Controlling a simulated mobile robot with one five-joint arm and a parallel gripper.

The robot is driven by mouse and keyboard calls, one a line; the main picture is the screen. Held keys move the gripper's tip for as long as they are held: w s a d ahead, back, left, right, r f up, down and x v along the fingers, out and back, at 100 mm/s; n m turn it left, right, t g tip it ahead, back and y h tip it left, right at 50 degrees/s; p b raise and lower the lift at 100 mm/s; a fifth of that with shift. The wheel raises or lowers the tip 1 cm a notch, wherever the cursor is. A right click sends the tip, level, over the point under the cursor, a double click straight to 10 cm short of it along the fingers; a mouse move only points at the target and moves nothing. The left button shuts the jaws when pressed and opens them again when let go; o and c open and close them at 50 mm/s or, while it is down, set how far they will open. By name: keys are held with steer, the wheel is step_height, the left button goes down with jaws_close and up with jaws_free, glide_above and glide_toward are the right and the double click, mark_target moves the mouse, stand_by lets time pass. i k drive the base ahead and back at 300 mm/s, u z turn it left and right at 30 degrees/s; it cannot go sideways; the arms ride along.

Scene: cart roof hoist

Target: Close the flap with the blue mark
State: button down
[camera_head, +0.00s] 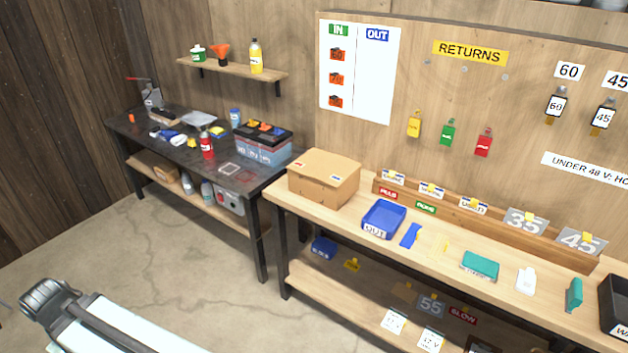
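I see no flap with a blue mark in the head view. A brown cardboard box (323,178) stands at the left end of the wooden bench. Its top looks flat and closed, with small red-and-white labels on it. I make out no blue mark on its visible sides; its far sides are hidden. My gripper is not in view.
The wooden bench (345,215) holds a blue tray (384,219), a teal case (480,265) and small items. A dark workbench (240,178) stands to the left. Concrete floor (170,255) is open in front. A pale panel (125,325) with a dark bar is cut off lower left.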

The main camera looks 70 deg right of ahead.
mark_target(336, 170)
steer(key=z, duration=0.15)
steer(key=i, duration=0.95)
steer(key=u, duration=0.1)
